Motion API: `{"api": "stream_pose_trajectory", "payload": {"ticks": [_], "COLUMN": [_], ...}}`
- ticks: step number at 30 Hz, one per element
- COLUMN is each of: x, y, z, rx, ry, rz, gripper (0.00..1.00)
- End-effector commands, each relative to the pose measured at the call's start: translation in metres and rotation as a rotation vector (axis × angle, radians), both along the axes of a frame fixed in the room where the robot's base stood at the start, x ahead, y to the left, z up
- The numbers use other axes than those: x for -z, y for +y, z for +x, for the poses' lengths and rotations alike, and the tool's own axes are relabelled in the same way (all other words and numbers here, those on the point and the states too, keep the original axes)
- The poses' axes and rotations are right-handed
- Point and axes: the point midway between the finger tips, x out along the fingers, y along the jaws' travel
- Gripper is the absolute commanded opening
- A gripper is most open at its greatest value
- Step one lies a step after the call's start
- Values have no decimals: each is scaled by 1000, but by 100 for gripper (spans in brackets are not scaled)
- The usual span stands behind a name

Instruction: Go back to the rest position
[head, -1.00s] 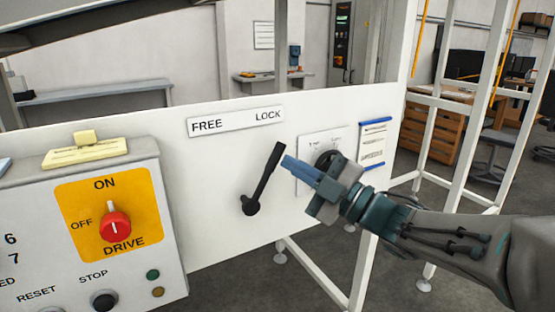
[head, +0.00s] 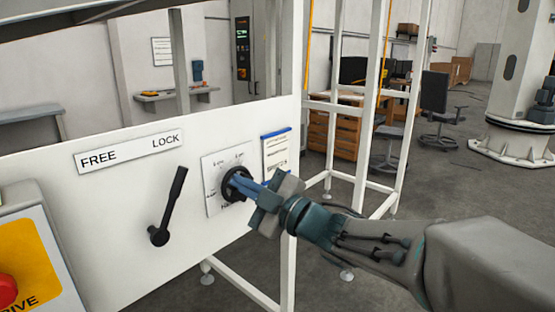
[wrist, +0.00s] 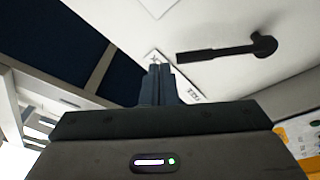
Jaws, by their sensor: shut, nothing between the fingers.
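My gripper (head: 240,184) is shut and empty. In the head view its blue fingertips lie in front of the black round dial (head: 232,178) on a white plate; I cannot tell whether they touch it. The black lever (head: 169,207) left of it on the white panel (head: 110,235) tilts up and to the right, toward the word LOCK. In the wrist view the shut fingers (wrist: 159,78) point at the panel, and the lever (wrist: 228,51) is apart from them.
The control box with the red knob (head: 6,288) is at the left edge. A blue-edged card (head: 276,157) hangs right of the dial. White frame posts (head: 370,110) stand behind my arm. Open floor (head: 460,200) lies to the right.

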Motion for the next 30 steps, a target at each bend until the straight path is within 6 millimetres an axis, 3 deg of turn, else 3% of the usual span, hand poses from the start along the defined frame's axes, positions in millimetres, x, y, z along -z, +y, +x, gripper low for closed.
{"api": "stream_pose_trajectory", "payload": {"ticks": [2, 6, 10, 14, 17, 21, 25, 30], "x": [-7, 3, 17, 36, 52, 75, 92, 104], "y": [-25, -76, -125, -172, -203, -235, -251, -253], "z": [17, 39, 43, 30, 9, -33, -82, -139], "rx": [147, 402, 619, 816, 952, 1110, 1223, 1299], "ry": [85, 263, 449, 657, 829, 1086, 1336, 1608], "rz": [-12, -22, -15, 1, 20, 49, 74, 94], "gripper": [0, 0, 0, 0, 0, 0, 0, 0]}}
